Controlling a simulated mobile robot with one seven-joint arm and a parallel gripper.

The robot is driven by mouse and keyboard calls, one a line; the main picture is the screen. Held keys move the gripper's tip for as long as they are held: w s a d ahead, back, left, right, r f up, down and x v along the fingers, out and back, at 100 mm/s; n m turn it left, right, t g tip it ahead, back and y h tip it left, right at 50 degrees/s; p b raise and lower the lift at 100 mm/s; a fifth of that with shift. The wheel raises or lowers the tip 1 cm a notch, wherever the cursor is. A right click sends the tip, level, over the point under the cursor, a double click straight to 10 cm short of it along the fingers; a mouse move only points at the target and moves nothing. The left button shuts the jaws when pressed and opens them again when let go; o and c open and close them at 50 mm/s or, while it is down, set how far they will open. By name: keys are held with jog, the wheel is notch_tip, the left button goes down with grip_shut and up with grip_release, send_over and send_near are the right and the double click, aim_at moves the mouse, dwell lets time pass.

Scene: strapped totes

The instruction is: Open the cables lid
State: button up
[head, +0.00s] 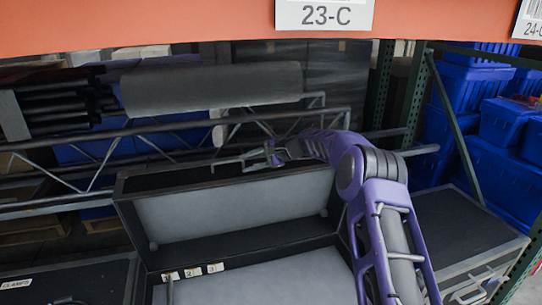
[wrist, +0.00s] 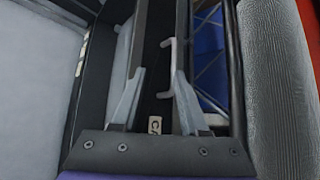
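The cables lid (head: 235,210) is a black-rimmed lid with a pale grey lining. In the head view it stands up, open, at the back of its black case (head: 145,285). My gripper (head: 268,154) is at the lid's top edge. In the wrist view its two fingers (wrist: 158,90) are apart, with the dark lid side between them. I cannot tell whether they touch the lid.
Numbered tags (head: 192,271) sit on the case's rim. Closed black cases stand left (head: 70,280) and right (head: 450,240). A metal truss (head: 100,160) and a grey roll (head: 212,88) lie close behind the lid. An orange beam (head: 150,22) crosses above. Blue bins (head: 495,120) stand at back right.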

jog(key=v, duration=0.9)
jog(key=shift+d+r, duration=0.25)
jog(key=shift+r, duration=0.05)
jog(key=shift+s, duration=0.15)
